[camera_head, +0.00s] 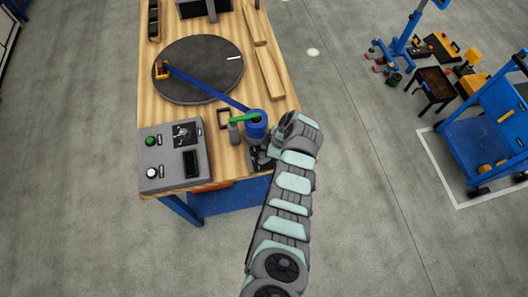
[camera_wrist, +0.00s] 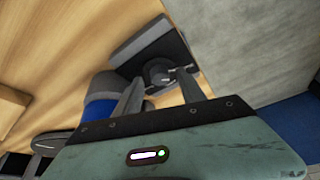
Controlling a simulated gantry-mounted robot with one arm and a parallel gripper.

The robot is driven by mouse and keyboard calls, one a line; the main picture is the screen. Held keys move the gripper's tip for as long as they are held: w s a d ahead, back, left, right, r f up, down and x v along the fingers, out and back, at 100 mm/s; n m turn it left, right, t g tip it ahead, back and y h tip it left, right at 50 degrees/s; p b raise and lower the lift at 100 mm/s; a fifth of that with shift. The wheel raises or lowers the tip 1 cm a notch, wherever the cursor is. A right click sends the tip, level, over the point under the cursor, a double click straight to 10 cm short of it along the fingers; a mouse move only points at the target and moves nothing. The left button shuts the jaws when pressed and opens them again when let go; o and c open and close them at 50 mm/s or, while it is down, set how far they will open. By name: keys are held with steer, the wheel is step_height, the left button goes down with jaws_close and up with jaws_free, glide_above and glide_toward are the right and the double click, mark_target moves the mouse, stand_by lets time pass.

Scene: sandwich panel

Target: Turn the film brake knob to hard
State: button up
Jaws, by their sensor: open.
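A dark round knob (camera_wrist: 160,72) with a pale mark sits on a dark block in the wrist view, beside a blue cylinder (camera_wrist: 100,107). I take it for the film brake knob; its setting is too small to read. My gripper (camera_wrist: 158,88) is open, with its two fingers apart and the knob showing between and just beyond their tips. I cannot tell whether either finger touches it. In the head view my gripper (camera_head: 263,156) is low at the right front edge of the wooden bench, just below the blue roll (camera_head: 256,131). The knob is hidden there by my arm.
A grey control box (camera_head: 156,160) with green and white buttons stands at the bench's front left. A dark turntable (camera_head: 207,86) with a blue bar across it lies behind. A green handle (camera_head: 243,118) is beside the roll.

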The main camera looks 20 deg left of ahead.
steer(key=shift+a+f, duration=0.1)
steer(key=shift+f, duration=0.15)
jaws_close()
stand_by(0.5)
